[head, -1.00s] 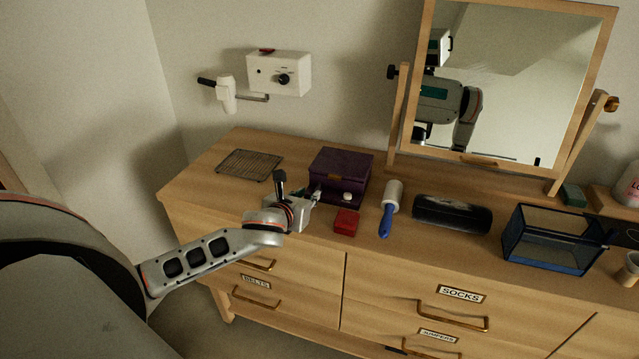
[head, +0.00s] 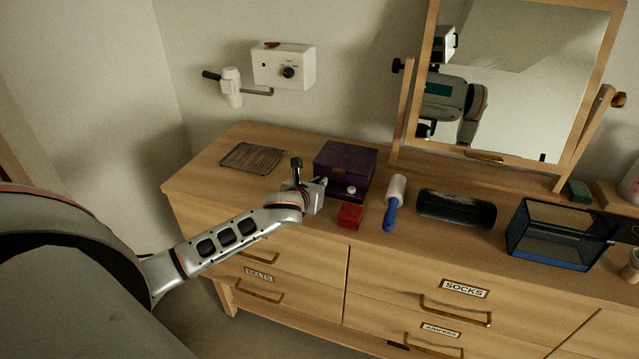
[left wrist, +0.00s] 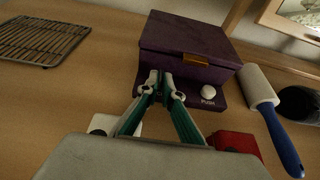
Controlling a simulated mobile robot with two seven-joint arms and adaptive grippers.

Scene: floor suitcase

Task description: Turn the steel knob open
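A purple box (head: 344,165) with a brass latch (left wrist: 195,59) and a white PUSH button (left wrist: 208,92) stands on the dresser; its lid is down. My left gripper (left wrist: 160,80) is at the lower left of the box's front, left of the button. It also shows in the head view (head: 322,183). Its two fingertips are close together with a narrow gap. I cannot see clearly what is between them. No steel knob can be made out; the fingers cover that part of the box front. My right gripper is not in view.
A red box (head: 350,215) sits close in front of the purple box, with a lint roller (head: 394,195) to its right. A wire rack (head: 253,158) lies at the left. A white wall unit (head: 284,66) has a dark knob. A mirror (head: 520,75) stands behind.

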